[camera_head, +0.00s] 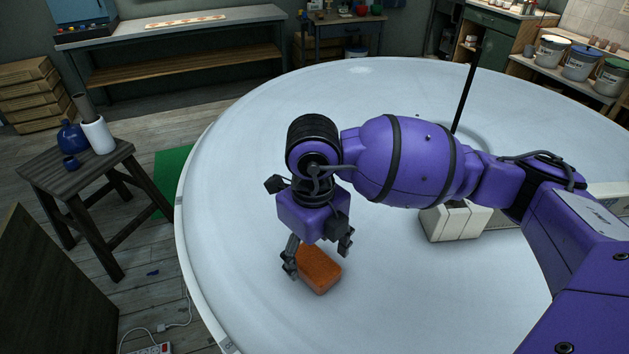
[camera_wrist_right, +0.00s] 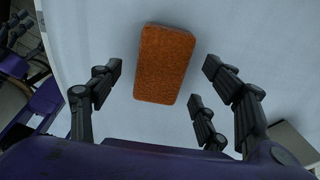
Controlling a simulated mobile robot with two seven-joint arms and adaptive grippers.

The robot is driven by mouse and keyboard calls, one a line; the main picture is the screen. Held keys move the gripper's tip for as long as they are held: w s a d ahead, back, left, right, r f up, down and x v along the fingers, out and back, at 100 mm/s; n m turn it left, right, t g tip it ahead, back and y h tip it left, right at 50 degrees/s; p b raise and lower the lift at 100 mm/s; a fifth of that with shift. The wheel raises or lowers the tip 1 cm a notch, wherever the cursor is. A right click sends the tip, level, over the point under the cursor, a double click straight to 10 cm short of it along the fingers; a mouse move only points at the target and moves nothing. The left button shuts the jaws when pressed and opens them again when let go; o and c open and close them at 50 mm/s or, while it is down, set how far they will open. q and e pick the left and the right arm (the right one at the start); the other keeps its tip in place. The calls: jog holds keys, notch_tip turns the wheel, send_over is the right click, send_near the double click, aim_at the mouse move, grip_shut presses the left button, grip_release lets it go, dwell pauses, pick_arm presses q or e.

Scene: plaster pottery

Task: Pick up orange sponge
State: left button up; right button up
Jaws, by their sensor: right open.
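The orange sponge (camera_head: 320,272) is a rounded block lying flat on the large round white table (camera_head: 240,200), near its left front edge. My right gripper (camera_head: 318,258) is open and points down just above the sponge. In the head view its fingers stand to either side of the sponge, and the left finger overlaps the sponge's left end. In the right wrist view the sponge (camera_wrist_right: 164,64) lies ahead between the spread black fingers (camera_wrist_right: 155,100), apart from them.
White blocks (camera_head: 455,221) stand on the table under my right arm. A thin black rod (camera_head: 465,95) rises behind the arm. A wooden stool (camera_head: 75,172) with a white vase (camera_head: 97,135) stands left of the table. The tabletop left of the gripper is clear.

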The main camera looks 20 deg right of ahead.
jog(key=shift+f, duration=1.35)
jog(key=c, duration=1)
jog(key=shift+w+r, duration=0.1)
jog(key=shift+c, duration=0.2)
